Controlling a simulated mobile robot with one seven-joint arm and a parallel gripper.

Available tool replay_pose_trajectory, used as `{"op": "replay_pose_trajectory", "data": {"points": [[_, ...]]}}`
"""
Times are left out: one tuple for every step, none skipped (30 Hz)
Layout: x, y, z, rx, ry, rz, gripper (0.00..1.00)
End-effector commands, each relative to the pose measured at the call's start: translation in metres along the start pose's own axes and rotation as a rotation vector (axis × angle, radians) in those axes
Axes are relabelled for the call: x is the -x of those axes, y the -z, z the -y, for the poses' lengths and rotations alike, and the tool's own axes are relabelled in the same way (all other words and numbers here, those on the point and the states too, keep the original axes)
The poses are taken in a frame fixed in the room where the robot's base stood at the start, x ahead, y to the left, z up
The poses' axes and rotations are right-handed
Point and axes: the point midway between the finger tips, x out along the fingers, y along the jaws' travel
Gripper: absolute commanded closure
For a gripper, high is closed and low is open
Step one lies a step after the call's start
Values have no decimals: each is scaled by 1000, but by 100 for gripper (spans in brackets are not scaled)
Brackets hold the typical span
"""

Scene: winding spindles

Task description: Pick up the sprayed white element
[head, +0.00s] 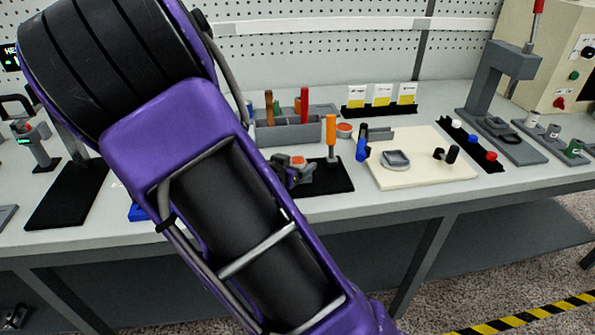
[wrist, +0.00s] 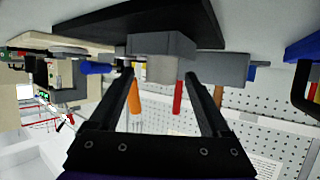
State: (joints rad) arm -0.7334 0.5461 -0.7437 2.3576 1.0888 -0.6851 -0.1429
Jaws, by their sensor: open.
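A small white piece (head: 456,123) sits in a black strip at the right of the bench in the head view, in line with a blue piece and a red piece. I cannot tell whether it is the sprayed element. My gripper (wrist: 162,76) is open in the wrist view, its two dark fingers apart. A pale grey cylindrical part (wrist: 161,69) on a darker grey block (wrist: 161,44) shows between and beyond the fingertips. I cannot tell whether the fingers touch it. In the head view my purple arm covers much of the left bench.
A grey bin (head: 288,131) with red and brown handles stands at the back. An orange-handled tool (head: 331,128) stands on a black mat. A cream board (head: 415,175) with fixtures lies right of it. A grey press (head: 500,75) and several small cylinders (head: 553,131) stand far right.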

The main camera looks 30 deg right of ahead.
Motion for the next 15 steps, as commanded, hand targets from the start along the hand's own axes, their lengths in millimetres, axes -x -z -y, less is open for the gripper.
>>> {"op": "replay_pose_trajectory", "data": {"points": [[-7, -2, -1, 0, -3, -1, 19], [-12, -3, -1, 0, -4, -1, 19], [-18, -3, 0, 1, -4, -2, 19], [-23, -4, 0, 0, -4, -2, 19], [-28, -4, 0, 0, -4, -1, 19], [-34, -3, 0, 0, -3, -2, 19], [-38, -3, 1, -1, -3, -2, 19], [-41, -3, 0, 0, -4, -1, 19], [-45, -2, 1, 1, -3, -1, 19], [-46, -2, 1, 0, -2, 0, 19], [-48, -2, 1, 0, -1, 0, 19], [-49, -1, 1, -1, -1, 0, 19], [-49, -1, 1, -1, -1, 0, 19], [-49, -1, 1, -1, -1, 0, 19], [-49, -1, 1, -1, -1, 0, 19]]}}
